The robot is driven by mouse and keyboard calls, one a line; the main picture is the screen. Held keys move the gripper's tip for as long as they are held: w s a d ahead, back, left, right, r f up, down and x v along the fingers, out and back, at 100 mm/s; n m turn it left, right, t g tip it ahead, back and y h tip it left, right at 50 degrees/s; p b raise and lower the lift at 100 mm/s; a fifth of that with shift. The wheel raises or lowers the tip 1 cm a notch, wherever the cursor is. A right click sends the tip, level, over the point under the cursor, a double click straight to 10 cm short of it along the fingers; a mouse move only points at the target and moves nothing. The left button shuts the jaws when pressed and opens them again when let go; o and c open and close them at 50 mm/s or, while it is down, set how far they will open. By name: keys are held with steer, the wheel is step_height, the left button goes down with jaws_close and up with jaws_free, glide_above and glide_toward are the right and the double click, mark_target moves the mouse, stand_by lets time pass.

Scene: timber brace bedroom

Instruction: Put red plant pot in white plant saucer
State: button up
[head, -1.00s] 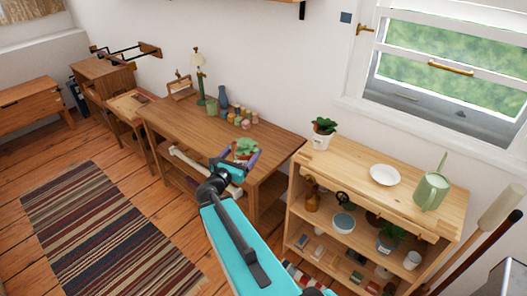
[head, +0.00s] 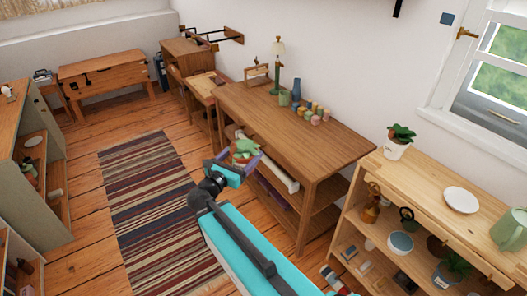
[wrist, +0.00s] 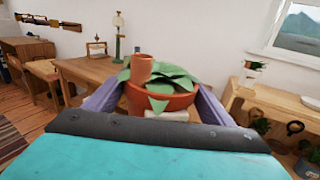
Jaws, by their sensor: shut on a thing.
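The red plant pot (wrist: 172,104) is terracotta-red and holds a broad-leaved green plant. My gripper (head: 239,154) is shut on it, with a purple finger on each side in the wrist view (wrist: 157,100). The pot is held up in the air, upright or nearly so. In the head view mostly its leaves show, in front of the long desk. The white plant saucer (head: 461,200) is a shallow round dish on top of the light wooden shelf at the right. It looks empty and stands well apart from my gripper.
On the light shelf (head: 430,190), a white potted plant (head: 395,150) stands left of the saucer and a green watering can (head: 510,229) right of it. The brown desk (head: 290,120) carries a lamp and small pots. A striped rug (head: 155,215) lies on open floor.

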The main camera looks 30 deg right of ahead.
steer(key=a+f+n+t+y+b, duration=0.1)
steer(key=a+t+b, duration=0.1)
steer(key=a, duration=1.5)
steer(key=shift+w+a+f+n+y, duration=0.2)
steer(key=shift+a+n+y, duration=0.1)
steer(key=shift+n, duration=0.1)
steer(key=shift+s+d, duration=0.15)
